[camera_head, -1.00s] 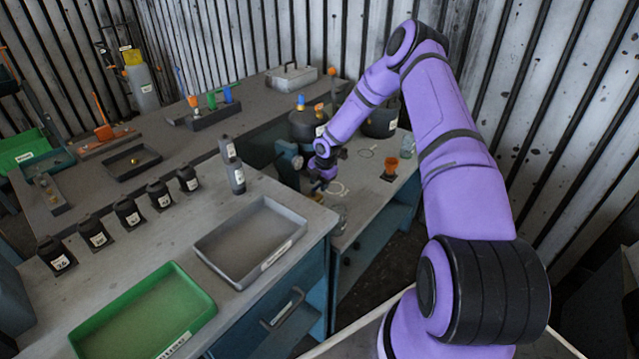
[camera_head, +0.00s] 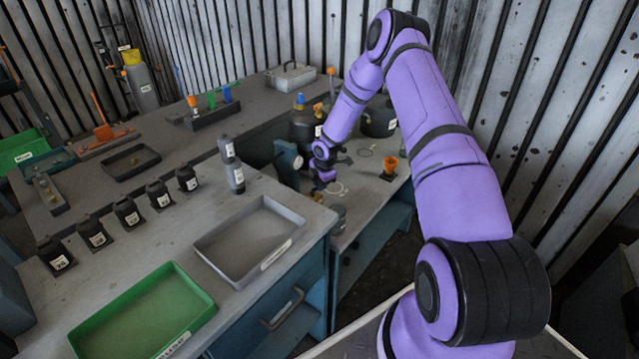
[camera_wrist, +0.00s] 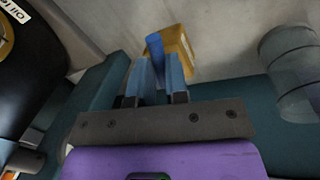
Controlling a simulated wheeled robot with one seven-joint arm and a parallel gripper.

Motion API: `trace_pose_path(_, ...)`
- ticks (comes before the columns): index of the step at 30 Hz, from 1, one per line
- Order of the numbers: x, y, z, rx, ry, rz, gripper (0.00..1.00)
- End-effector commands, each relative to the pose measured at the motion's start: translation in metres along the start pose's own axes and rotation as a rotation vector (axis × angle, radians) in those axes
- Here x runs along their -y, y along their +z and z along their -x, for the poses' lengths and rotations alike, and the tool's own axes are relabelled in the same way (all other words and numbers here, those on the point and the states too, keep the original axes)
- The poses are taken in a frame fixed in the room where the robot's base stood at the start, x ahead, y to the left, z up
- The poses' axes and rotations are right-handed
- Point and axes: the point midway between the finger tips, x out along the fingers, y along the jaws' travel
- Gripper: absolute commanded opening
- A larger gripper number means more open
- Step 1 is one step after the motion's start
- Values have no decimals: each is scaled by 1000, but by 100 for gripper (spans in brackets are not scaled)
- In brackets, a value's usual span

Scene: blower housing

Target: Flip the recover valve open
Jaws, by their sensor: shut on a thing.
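My gripper (camera_wrist: 160,72) shows in the wrist view with its two fingers close together on a small blue handle (camera_wrist: 154,46), which looks like the valve's lever. A yellow block (camera_wrist: 182,44) sits right beside it. The fingers hide part of the handle, and I cannot tell clearly how far it is turned. In the head view my gripper (camera_head: 325,178) is low at the front of the black tank (camera_head: 303,127), and the handle there is hidden or too small to see. The tank's label (camera_wrist: 22,10) is partly cut off in the wrist view.
A see-through cylinder (camera_wrist: 288,75) stands right of my gripper in the wrist view. A second black tank (camera_head: 380,122) and an orange cup (camera_head: 390,166) stand to the right. A grey tray (camera_head: 250,240) and a green tray (camera_head: 145,312) lie on the near bench.

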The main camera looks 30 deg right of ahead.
Motion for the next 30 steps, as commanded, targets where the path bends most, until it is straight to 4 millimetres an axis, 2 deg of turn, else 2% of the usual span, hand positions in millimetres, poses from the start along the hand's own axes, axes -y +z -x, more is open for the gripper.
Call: trace_pose_path(30, 23, -18, 5, 187, 0, -935, 0)
